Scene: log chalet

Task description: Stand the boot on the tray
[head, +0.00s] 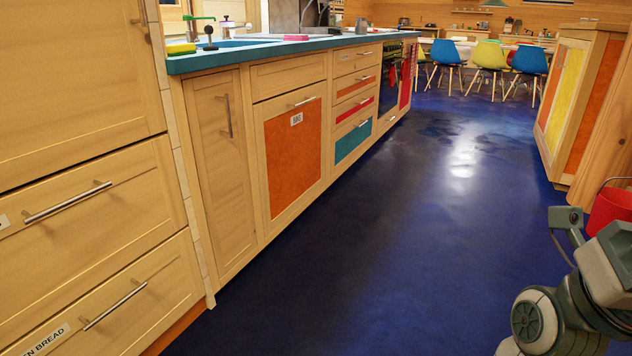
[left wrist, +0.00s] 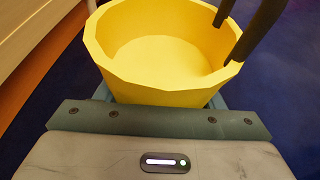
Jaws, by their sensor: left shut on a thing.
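Neither the boot nor the tray shows in either view. In the left wrist view, a faceted yellow bucket (left wrist: 105,60) stands in front of my left gripper (left wrist: 160,98). The gripper is shut on the bucket, with slivers of its blue-grey fingers at the bucket's lower sides. The bucket looks empty inside, and two dark prongs cross its right rim; I cannot tell what they are. My left gripper does not show in the head view. My right arm is at the lower right of the head view, its jaws out of sight.
A red bucket (head: 609,206) is at the right edge, partly behind my arm. Wooden cabinets (head: 225,170) with a teal counter (head: 240,55) line the left. A cabinet (head: 575,95) stands at right. Blue floor (head: 400,230) lies clear between, toward several chairs (head: 489,57).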

